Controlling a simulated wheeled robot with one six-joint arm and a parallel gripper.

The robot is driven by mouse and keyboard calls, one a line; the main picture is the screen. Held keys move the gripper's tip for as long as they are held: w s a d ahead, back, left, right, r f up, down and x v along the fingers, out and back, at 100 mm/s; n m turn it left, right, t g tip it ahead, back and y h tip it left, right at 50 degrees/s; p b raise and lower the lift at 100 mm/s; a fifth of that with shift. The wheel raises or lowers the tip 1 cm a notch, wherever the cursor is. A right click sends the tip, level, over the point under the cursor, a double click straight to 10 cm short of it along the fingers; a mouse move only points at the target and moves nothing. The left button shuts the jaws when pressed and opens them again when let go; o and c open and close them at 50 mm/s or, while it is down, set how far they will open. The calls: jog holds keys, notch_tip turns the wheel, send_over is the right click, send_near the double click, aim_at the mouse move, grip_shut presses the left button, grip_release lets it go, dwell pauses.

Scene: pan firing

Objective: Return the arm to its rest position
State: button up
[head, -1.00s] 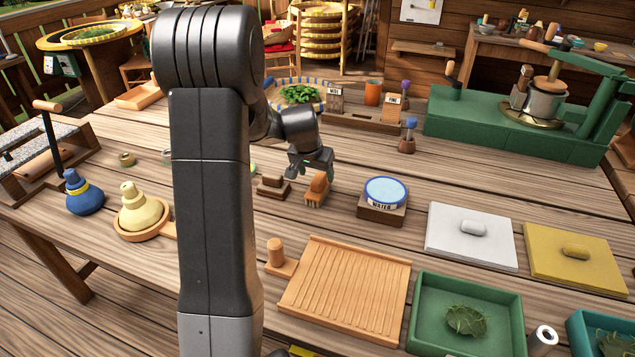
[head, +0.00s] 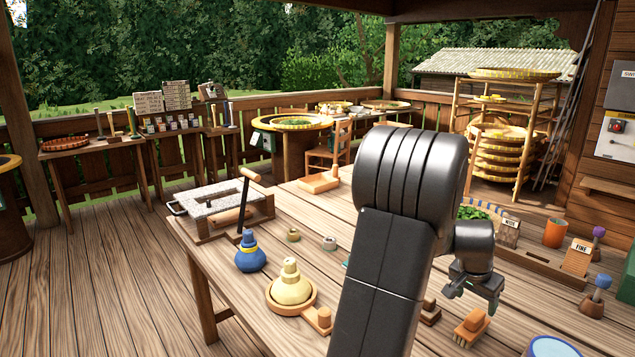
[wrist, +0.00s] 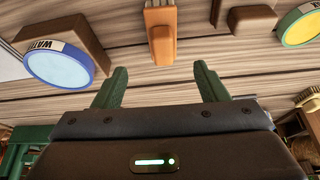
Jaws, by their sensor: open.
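My gripper (head: 474,288) hangs above the wooden table (head: 235,290) at the right of the head view, partly behind my dark arm. In the wrist view its two green fingers (wrist: 160,88) stand apart with nothing between them. An orange-brown brush (head: 471,326) lies on the table just below the gripper; it also shows in the wrist view (wrist: 161,38) beyond the fingertips, not touched by them. A dark brown block (head: 430,312) sits beside the brush, partly hidden by my arm.
A blue-topped water pot (wrist: 60,62) stands near the gripper. A blue gourd-shaped bottle (head: 250,254) and a yellow one (head: 290,285) in a wooden dish stand at the table's left. Wooden floor (head: 110,270) is clear left of the table.

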aim_at(474, 317)
jog(key=p+x, duration=0.1)
jog(key=x, duration=1.1)
jog(key=shift+w+a+f, duration=0.1)
jog(key=shift+a+f, duration=0.05)
jog(key=shift+f, duration=0.05)
jog(key=shift+w+f, duration=0.1)
jog(key=shift+f, duration=0.15)
jog(key=shift+r, duration=0.2)
jog(key=shift+r, duration=0.25)
jog(key=b+v, duration=0.1)
jog(key=v, duration=1.2)
jog(key=x, duration=1.4)
jog(key=shift+f+p, duration=0.1)
jog(key=shift+p, duration=0.3)
jog(key=shift+a+r, duration=0.1)
jog(key=shift+r, duration=0.1)
